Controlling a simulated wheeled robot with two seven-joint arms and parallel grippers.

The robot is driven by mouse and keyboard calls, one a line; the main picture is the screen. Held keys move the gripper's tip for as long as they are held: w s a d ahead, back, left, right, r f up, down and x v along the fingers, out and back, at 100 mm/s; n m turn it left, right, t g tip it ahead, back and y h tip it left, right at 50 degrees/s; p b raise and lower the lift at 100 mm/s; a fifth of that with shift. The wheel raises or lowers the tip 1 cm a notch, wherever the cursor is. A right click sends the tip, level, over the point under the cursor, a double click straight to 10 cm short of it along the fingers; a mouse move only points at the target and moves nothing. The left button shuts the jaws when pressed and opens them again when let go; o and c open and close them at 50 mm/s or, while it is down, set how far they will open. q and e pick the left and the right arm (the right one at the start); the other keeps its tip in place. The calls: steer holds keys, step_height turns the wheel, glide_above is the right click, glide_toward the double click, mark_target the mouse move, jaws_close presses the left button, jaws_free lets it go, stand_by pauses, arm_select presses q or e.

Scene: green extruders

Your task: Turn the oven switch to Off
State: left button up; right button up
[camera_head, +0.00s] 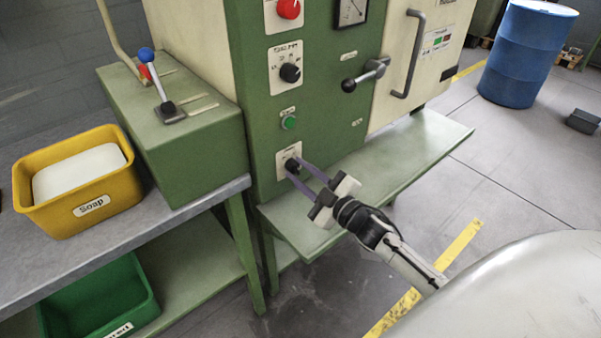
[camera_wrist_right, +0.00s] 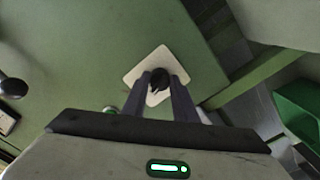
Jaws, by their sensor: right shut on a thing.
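The oven switch is a small black knob (camera_head: 291,165) on a pale plate, low on the front of the green machine. It also shows in the right wrist view as a black knob (camera_wrist_right: 159,77) on a pale, tilted-looking plate (camera_wrist_right: 134,76). My right gripper (camera_head: 297,168) reaches it from the lower right, its two fingers on either side of the knob. In the right wrist view the right gripper (camera_wrist_right: 160,88) is shut on the knob, which is partly hidden between the fingertips. The plate's lettering is too small to read. My left gripper is not in view.
Above the switch are a green button (camera_head: 289,123), a larger black dial (camera_head: 290,73) and a red knob (camera_head: 288,9). A black-tipped lever (camera_head: 367,76) sticks out at the right. A green shelf (camera_head: 420,150) runs below. A yellow soap bin (camera_head: 120,195) stands at left.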

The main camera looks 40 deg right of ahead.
steer(key=shift+n, duration=1.9)
steer(key=o, duration=1)
steer(key=shift+o, duration=0.2)
steer(key=s, duration=1)
steer(key=shift+s+d+b, duration=0.15)
steer(key=shift+d+b, duration=0.25)
steer(key=shift+d, duration=0.05)
